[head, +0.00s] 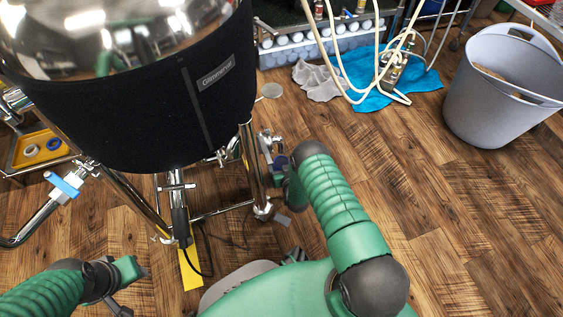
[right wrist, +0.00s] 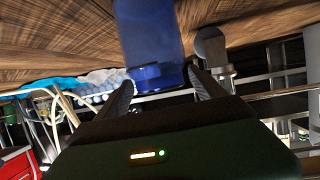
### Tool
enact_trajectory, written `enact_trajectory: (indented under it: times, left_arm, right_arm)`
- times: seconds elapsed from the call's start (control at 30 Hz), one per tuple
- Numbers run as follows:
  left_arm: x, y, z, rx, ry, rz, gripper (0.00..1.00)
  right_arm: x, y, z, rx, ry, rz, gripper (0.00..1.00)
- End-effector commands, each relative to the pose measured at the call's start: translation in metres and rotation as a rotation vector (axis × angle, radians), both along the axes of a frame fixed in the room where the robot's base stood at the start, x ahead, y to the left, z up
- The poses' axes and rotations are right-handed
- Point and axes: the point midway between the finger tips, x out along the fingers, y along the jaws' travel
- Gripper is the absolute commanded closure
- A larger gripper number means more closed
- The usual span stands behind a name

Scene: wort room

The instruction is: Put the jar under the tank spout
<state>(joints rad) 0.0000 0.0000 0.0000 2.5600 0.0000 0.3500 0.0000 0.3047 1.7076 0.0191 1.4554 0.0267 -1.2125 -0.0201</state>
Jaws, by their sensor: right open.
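The tank (head: 140,110) with a black jacket stands on metal legs at the left of the head view. A metal spout or valve (head: 222,156) shows low at its right side. My right gripper (right wrist: 160,78) is open. A blue, partly see-through object (right wrist: 150,35), perhaps the jar, shows just beyond and between its fingertips in the right wrist view; I cannot tell whether they touch. In the head view my right arm partly hides that gripper beside the tank's right leg. My left gripper (head: 130,275) is at the lower left, apart from the tank; its fingers are unclear.
A grey tub (head: 505,90) is at the upper right. A blue cloth (head: 372,85) with hoses lies at the back. A valve with a blue handle (head: 65,185) juts out left. Wood floor (head: 450,200) is clear at right.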

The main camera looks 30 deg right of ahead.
Motion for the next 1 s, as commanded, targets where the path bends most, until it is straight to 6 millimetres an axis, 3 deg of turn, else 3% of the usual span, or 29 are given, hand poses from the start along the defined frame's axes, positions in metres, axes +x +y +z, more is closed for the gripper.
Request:
enact_trajectory:
  times: [0.17, 0.4, 0.6, 1.0]
  left_arm:
    - [0.0, 0.0, 0.011, 0.0, 0.0, 0.0, 0.64]
    - [0.0, 0.0, 0.053, 0.0, 0.0, 0.0, 0.64]
    - [0.0, 0.0, 0.072, 0.0, 0.0, 0.0, 0.64]
    - [0.0, 0.0, 0.073, 0.0, 0.0, 0.0, 0.64]
  right_arm:
    - [-0.008, 0.003, 0.008, 0.0, 0.001, 0.0, 0.21]
    - [-0.061, 0.02, 0.035, 0.001, 0.005, 0.0, 0.21]
    - [-0.096, 0.032, 0.046, 0.0, 0.002, -0.001, 0.21]
    - [-0.105, 0.036, 0.046, 0.0, 0.0, 0.0, 0.21]
